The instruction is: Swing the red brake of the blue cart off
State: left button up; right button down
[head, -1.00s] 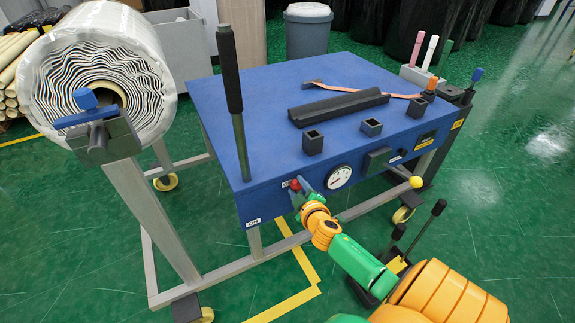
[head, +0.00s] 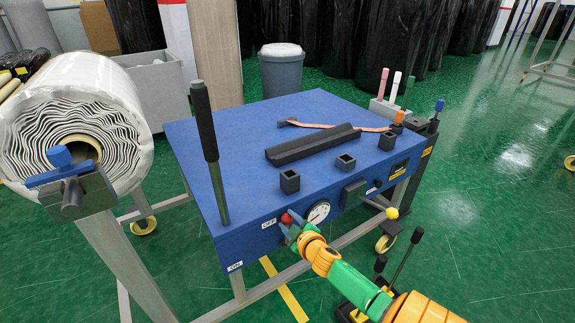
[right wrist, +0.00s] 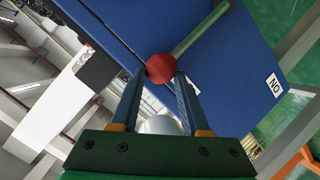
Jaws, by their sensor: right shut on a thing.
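The blue cart (head: 240,130) stands in the middle of the head view. Its red brake knob (head: 286,218) is at the front face, just right of the OFF label (head: 268,223) and left of the dial. The ON label (head: 235,267) is lower left, near the corner. My right gripper (head: 288,226) is shut on the red knob. In the right wrist view, the knob (right wrist: 160,68) sits between the two fingertips (right wrist: 161,76), and a grey-green bar (right wrist: 202,30) runs from it to the upper right. My left gripper is not in view.
A black-gripped upright lever (head: 204,120) rises at the cart's left corner. A large wrapped roll (head: 75,125) on a stand is at the left. A yellow knob (head: 392,213) sticks out right of the dial (head: 318,212). Green floor is open at the right.

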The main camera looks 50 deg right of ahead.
jog(key=shift+d+r, duration=0.15)
jog(key=shift+d, duration=0.1)
jog(key=c, duration=0.7)
grip_release()
jog(key=o, duration=0.3)
jog(key=shift+s+d, duration=0.1)
jog(key=shift+s, duration=0.05)
jog(key=shift+d+f, duration=0.1)
jog(key=shift+f, duration=0.1)
jog(key=p+v, duration=0.2)
jog(key=v, duration=0.5)
